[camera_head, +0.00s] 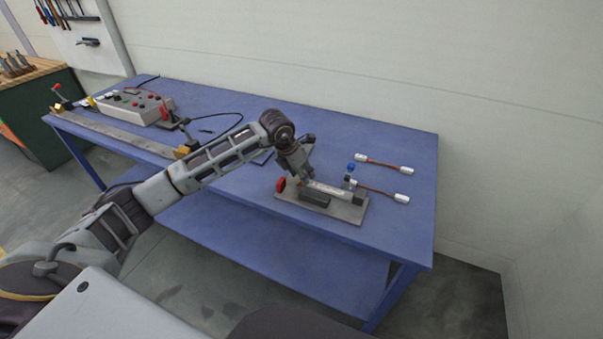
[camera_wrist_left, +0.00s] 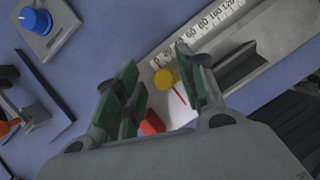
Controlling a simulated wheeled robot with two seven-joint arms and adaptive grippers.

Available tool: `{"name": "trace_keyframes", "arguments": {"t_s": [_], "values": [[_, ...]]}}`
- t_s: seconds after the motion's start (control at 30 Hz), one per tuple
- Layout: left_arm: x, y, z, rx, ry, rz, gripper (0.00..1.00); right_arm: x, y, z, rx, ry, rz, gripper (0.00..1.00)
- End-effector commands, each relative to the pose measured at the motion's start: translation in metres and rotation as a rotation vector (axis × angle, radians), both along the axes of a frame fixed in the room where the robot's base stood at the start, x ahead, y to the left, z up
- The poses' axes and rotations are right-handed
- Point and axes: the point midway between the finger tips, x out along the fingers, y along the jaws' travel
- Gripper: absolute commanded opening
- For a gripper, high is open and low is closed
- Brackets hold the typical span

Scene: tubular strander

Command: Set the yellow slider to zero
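The yellow slider (camera_wrist_left: 166,78) is a small round knob in the left wrist view, beside the low end of a white numbered scale (camera_wrist_left: 203,32). A thin red line (camera_wrist_left: 180,95) shows on the white part near it. My left gripper (camera_wrist_left: 155,60) is open, with its green-padded fingers on either side of the slider and gaps visible. In the head view my left gripper (camera_head: 302,177) is low over the left part of the grey device plate (camera_head: 345,212). There it hides the slider. My right gripper is not in view.
A red part (camera_wrist_left: 152,122) lies close to the fingers. A blue knob (camera_wrist_left: 35,20) stands apart from them. Cables with white ends (camera_head: 383,163) lie to the right on the blue table (camera_head: 405,225). A grey control box (camera_head: 135,104) and a long rail stand at the left.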

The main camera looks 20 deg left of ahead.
Motion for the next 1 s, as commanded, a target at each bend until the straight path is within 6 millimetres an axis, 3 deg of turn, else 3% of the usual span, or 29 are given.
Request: {"name": "trace_keyframes", "arguments": {"t_s": [0.27, 0.7, 1.0], "values": [[-0.009, 0.005, 0.025, 0.001, -0.002, 0.001, 0.40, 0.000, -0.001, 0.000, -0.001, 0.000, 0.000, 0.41], [-0.031, 0.016, 0.085, 0.002, -0.003, 0.001, 0.40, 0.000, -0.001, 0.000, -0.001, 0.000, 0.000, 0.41], [-0.040, 0.020, 0.105, 0.001, 0.001, 0.001, 0.40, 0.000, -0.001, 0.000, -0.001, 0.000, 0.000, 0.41]]}}
